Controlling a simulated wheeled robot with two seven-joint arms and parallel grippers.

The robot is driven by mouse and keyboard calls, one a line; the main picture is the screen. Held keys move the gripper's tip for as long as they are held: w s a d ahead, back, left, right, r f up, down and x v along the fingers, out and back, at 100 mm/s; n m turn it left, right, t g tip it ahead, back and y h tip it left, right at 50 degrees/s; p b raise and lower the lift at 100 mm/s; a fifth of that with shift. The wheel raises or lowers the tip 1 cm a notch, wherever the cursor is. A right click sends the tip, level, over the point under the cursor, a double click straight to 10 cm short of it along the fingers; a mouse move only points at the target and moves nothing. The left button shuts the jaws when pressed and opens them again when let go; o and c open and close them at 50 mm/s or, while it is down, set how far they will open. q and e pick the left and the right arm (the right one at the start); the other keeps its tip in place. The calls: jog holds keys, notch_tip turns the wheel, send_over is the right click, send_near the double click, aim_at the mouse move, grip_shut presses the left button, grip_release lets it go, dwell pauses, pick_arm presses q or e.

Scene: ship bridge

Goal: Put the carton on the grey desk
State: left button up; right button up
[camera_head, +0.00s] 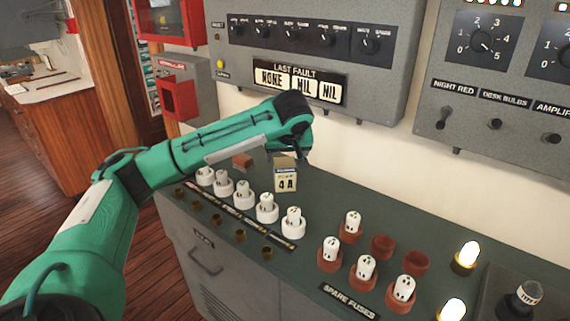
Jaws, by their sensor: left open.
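The carton (285,181) is a small beige box marked "4 A" with a blue band near its top. It appears to stand upright on the dark green top of the grey desk (335,207), behind the row of white fuses. My left gripper (289,156) is open, pointing down right at the carton's top. The arm's end hides part of the fingers, and I cannot tell whether they touch the carton. My right gripper is not in view.
White fuses (267,208) line the desk's left part. Spare fuses in red-brown holders (363,268), two empty holders and lit bulbs (467,256) stand to the right. A small reddish block (242,160) lies behind. Grey switch panels (310,40) hang on the wall above.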

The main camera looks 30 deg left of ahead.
pick_arm(q)
jog(key=shift+v, duration=1.7)
